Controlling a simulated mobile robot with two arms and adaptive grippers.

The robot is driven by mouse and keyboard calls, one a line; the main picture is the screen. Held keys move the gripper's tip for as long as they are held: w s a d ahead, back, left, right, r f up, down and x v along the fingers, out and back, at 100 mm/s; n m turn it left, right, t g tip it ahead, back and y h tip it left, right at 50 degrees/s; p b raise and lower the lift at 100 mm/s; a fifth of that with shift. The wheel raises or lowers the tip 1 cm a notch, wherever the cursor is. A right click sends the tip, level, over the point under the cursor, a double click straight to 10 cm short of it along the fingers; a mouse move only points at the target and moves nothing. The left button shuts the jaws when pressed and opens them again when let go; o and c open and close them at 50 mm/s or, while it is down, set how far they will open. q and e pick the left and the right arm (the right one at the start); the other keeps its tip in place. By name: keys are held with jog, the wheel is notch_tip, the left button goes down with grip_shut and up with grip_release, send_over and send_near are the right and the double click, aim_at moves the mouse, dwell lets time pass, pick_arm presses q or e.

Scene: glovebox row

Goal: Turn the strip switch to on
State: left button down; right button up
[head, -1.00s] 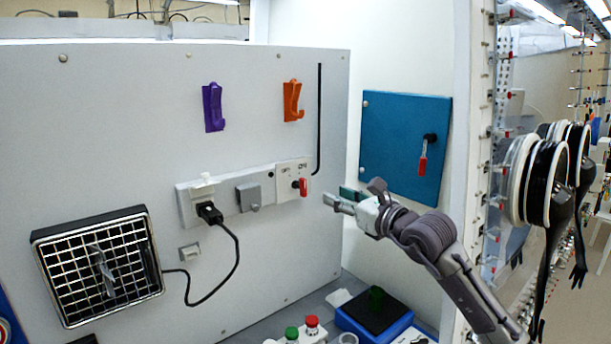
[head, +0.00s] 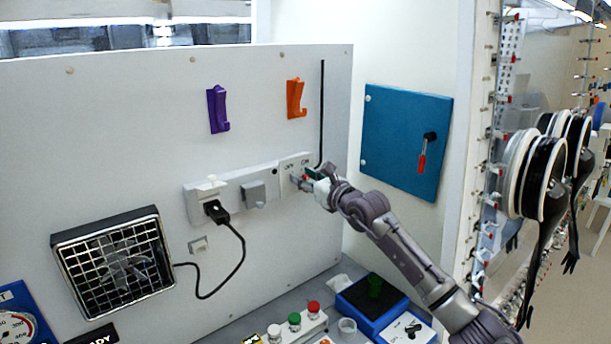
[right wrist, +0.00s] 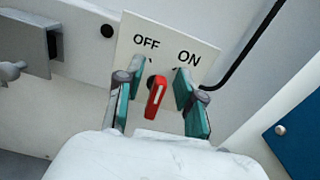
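The strip switch is a red handle (right wrist: 157,97) on a white plate (right wrist: 168,45) marked OFF on the left and ON on the right. In the right wrist view the red handle is between the fingers of my right gripper (right wrist: 159,82), with a gap on each side. The fingers are open and reach close to the plate. In the head view my right gripper (head: 306,182) covers most of the handle at the right end of the strip (head: 232,192). I cannot tell which mark the handle points to. My left gripper is not in view.
A black plug (head: 214,211) with a cord sits in the strip, left of a grey box (head: 253,195). The cord runs to a fan (head: 113,262). A blue panel (head: 400,140) is to the right. Buttons (head: 295,322) and a blue tray (head: 372,310) stand below on the bench.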

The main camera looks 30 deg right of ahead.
grip_shut()
jog(key=shift+f+m+b, duration=0.15)
jog(key=shift+m+b, duration=0.15)
jog(key=shift+b, duration=0.4)
grip_release()
jog(key=s+d, duration=0.1)
jog(key=s, duration=1.1)
